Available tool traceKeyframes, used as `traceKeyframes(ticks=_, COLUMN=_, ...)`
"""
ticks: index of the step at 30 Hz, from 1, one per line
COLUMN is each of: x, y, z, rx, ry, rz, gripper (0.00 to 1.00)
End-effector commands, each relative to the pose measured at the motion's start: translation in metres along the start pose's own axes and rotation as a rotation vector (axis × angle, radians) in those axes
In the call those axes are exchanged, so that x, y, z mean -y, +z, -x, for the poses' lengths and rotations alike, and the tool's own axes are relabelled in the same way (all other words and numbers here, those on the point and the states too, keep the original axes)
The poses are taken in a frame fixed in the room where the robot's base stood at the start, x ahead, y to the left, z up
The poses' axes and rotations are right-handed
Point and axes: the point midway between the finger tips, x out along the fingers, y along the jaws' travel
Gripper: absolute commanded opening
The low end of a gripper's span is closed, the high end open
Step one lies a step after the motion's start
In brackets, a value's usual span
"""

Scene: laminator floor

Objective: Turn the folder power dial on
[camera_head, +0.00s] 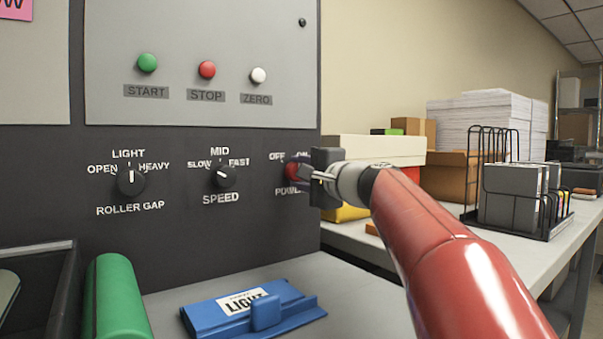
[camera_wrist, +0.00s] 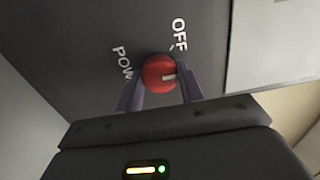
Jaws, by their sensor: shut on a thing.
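The red power dial (camera_head: 292,171) is on the dark panel's right end, between the OFF/ON labels above and POWER below. It is clear in the wrist view (camera_wrist: 156,70), with the OFF label (camera_wrist: 179,34) beside it. My gripper (camera_head: 308,174) reaches in from the right. In the wrist view my gripper (camera_wrist: 160,82) has one finger on each side of the dial, shut on it. The ON label is mostly hidden behind my gripper.
The speed knob (camera_head: 223,176) and roller gap knob (camera_head: 131,181) are left on the same panel. START, STOP and ZERO buttons are above. A blue LIGHT block (camera_head: 290,310) and a green roller (camera_head: 117,300) are below. A side table with a wire rack (camera_head: 505,215) stands right.

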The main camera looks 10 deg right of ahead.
Motion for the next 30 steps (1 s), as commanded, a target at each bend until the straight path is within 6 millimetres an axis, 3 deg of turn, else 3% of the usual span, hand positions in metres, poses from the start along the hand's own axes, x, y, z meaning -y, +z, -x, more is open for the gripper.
traceKeyframes(ticks=18, x=-0.0008, y=0.0011, z=-0.0001, rx=-0.021, ry=-0.019, rz=-0.557, gripper=0.15)
traceKeyframes(ticks=30, x=-0.0023, y=0.0013, z=-0.0002, rx=-0.029, ry=-0.026, rz=-0.758, gripper=0.15)
